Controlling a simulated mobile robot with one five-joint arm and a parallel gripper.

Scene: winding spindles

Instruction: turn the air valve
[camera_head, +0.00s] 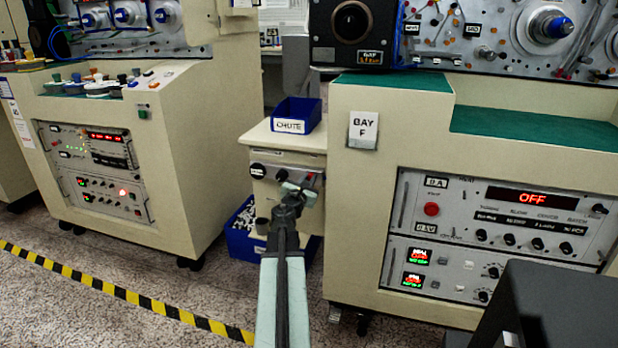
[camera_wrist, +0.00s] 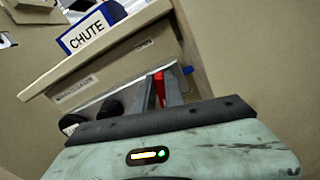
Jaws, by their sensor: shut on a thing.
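The air valve's red handle (camera_wrist: 159,88) shows between my fingers in the wrist view, in front of the beige cabinet below the chute. A small blue part (camera_wrist: 187,70) sticks out just right of the fingers. My gripper (camera_wrist: 161,84) is shut on the red handle. In the head view my gripper (camera_head: 294,190) is at the cabinet front between the two machines. My gripper hides most of the valve there.
A blue CHUTE bin (camera_head: 297,115) sits on top of the cabinet (camera_head: 272,140). A lower blue bin (camera_head: 240,240) stands on the floor beside my arm. The Bay F machine (camera_head: 365,200) is close on the right. Dark round knobs (camera_wrist: 109,109) are left of my fingers.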

